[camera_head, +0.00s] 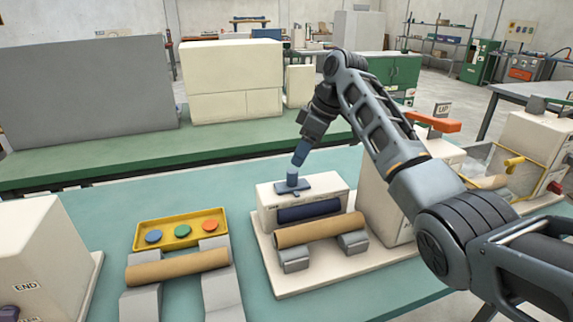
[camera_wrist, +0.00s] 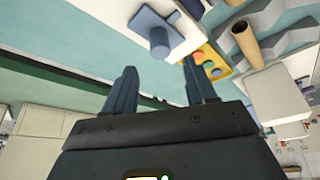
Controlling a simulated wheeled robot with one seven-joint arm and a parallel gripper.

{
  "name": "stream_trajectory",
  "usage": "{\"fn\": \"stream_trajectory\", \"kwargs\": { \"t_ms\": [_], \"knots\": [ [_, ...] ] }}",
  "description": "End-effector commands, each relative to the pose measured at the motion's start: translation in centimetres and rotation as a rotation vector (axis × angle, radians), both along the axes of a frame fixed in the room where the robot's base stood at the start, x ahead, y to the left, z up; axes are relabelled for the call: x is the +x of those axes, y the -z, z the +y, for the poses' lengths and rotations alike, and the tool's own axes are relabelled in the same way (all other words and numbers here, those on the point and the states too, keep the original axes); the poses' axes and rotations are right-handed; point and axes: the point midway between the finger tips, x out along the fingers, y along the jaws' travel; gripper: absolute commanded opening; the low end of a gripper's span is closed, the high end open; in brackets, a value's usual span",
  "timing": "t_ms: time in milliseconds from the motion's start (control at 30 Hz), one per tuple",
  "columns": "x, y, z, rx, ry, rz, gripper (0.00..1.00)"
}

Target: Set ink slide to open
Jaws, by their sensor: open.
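The blue slide plate (camera_head: 306,186) with its upright round knob (camera_head: 292,179) sits on top of a cream box (camera_head: 338,198) with a dark blue roller in its front. I take this to be the ink slide; its labels are too small to read. My gripper (camera_head: 297,163) points down just above the knob, its fingers nearly lined up with it. In the wrist view my gripper (camera_wrist: 159,65) has its fingers spread and empty, with the knob (camera_wrist: 158,42) beyond the gap between the tips. I cannot tell whether they touch it.
A cardboard tube (camera_head: 320,231) lies on grey supports before the box. A yellow tray (camera_head: 143,239) with blue, green and orange buttons stands to the left, behind another tube (camera_head: 177,266). A tall cream housing (camera_head: 382,205) stands close on the right. Teal table (camera_head: 105,204) is bare at the back left.

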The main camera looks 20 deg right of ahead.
Motion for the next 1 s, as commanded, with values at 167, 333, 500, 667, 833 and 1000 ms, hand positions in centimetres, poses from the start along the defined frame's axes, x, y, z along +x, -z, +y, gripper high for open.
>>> {"fn": "stream_trajectory", "kwargs": {
  "t_ms": [167, 333, 500, 667, 833, 1000],
  "knots": [
    [0.4, 1.7, 0.7, 0.001, -0.001, 0.003, 0.56],
    [1.0, 4.2, 1.5, 0.001, -0.001, 0.003, 0.56],
    [1.5, 6.1, 2.1, 0.000, -0.001, 0.002, 0.56],
    [1.7, 7.0, 2.4, 0.001, 0.000, 0.001, 0.56],
    [1.7, 7.1, 2.4, 0.000, -0.001, -0.002, 0.56],
    [1.7, 7.1, 2.4, 0.001, 0.000, -0.001, 0.48]
  ]
}}
